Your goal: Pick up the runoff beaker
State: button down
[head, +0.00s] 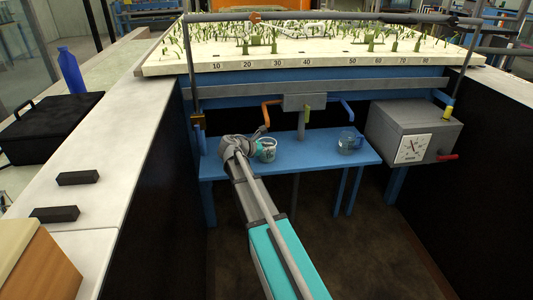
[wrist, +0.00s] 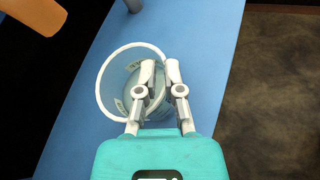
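A clear beaker with small printed marks, likely the runoff beaker (head: 268,154), stands on the blue shelf (head: 315,160) under the flume's end. In the wrist view its round rim (wrist: 103,71) opens toward the camera. My gripper (wrist: 160,70) is at its right side, with one fingertip over the inside of the rim and the other outside it. The tips have a narrow gap, with the beaker wall seeming to lie between them. Contact on both faces cannot be told. In the head view my gripper (head: 256,142) partly hides the beaker.
An orange pipe (head: 270,112) hangs above near the beaker. A grey box with a dial (head: 413,130) is at right. The shelf between the vessels is clear.

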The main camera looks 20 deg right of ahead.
jog(key=shift+r+p, duration=0.35)
dwell(0.6)
jog(key=shift+r+p, duration=1.4)
jog(key=shift+s+r, duration=0.1)
jog(key=shift+s, duration=0.05)
jog(key=s+a, duration=0.2)
jog(key=s, duration=0.6)
jog(key=s+a, duration=0.3)
jog(key=s, duration=0.5)
jog(key=shift+s, duration=0.35)
jog(key=shift+s, duration=0.15)
